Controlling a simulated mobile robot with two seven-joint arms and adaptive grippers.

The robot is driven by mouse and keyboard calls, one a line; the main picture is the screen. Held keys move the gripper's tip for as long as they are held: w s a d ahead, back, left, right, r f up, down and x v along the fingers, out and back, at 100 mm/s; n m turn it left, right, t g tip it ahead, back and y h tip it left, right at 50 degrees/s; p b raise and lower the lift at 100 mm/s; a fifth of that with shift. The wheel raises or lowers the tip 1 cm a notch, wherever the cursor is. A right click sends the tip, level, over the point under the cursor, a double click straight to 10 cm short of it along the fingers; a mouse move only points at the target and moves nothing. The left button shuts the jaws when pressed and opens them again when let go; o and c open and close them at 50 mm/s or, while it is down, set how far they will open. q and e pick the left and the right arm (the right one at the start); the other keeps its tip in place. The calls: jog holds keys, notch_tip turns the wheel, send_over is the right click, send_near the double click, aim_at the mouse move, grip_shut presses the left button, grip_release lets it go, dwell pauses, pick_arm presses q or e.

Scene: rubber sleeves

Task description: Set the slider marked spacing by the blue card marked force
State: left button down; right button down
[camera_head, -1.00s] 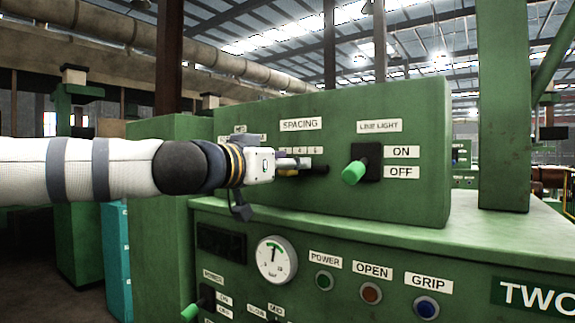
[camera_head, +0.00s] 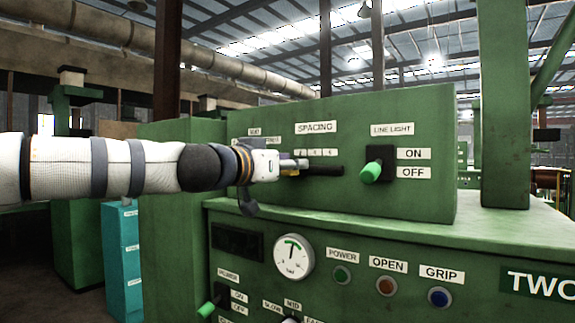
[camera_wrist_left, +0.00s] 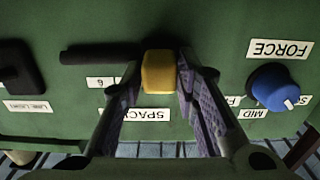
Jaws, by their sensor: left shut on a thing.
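The slider's yellow knob (camera_wrist_left: 158,72) sits between my left gripper's fingers in the left wrist view. The left gripper (camera_head: 303,164) is shut on it; in the head view the fingers hide the knob. Its black slot (camera_head: 328,170) runs to the right of the fingers, under small number cards and the white SPACING card (camera_head: 315,128). In the wrist view, the slot (camera_wrist_left: 95,54) shows only left of the knob, with a 6 card below. A white FORCE card (camera_wrist_left: 279,49) stands by a blue knob (camera_wrist_left: 274,87); I make out no blue card marked force. My right gripper is out of view.
The line light switch (camera_head: 376,165) with a green handle is right of the slot. Below are a gauge (camera_head: 293,257) and POWER, OPEN and GRIP buttons. A teal board (camera_head: 121,262) with white labels stands at left, too small to read.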

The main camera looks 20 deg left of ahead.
pick_arm(q)
jog(key=shift+a, duration=0.25)
jog(key=c, duration=1.4)
grip_release()
jog(key=shift+w+a, duration=0.1)
jog(key=v, duration=1.2)
